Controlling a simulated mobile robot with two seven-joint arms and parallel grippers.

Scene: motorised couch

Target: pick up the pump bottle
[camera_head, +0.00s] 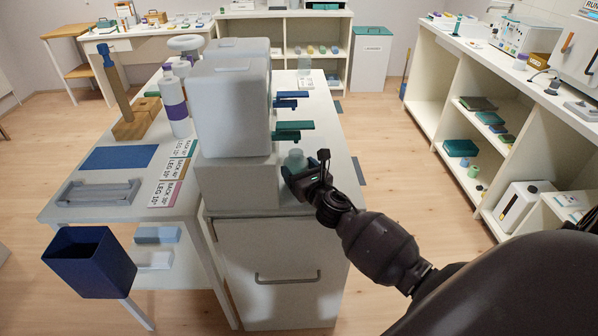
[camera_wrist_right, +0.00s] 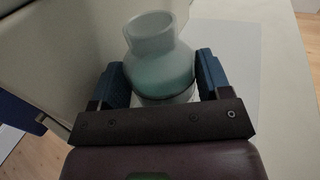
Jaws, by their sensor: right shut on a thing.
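A translucent pale teal bottle (camera_head: 295,159) with rounded shoulders and a wide neck is at the right side of the big grey machine. It also shows in the right wrist view (camera_wrist_right: 160,72), upright between the two blue finger pads of my right gripper (camera_wrist_right: 163,83). In the head view my right gripper (camera_head: 298,172) is shut on this bottle; no pump head shows on it. Its base is hidden by the gripper, so I cannot tell whether it touches the top. A white bottle with a purple band (camera_head: 174,106) stands upright left of the machine. My left gripper is out of view.
The grey machine (camera_head: 231,100) stands close left of my right gripper, with green and blue levers (camera_head: 293,127) just behind. A dark blue bin (camera_head: 90,262) is at the front left.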

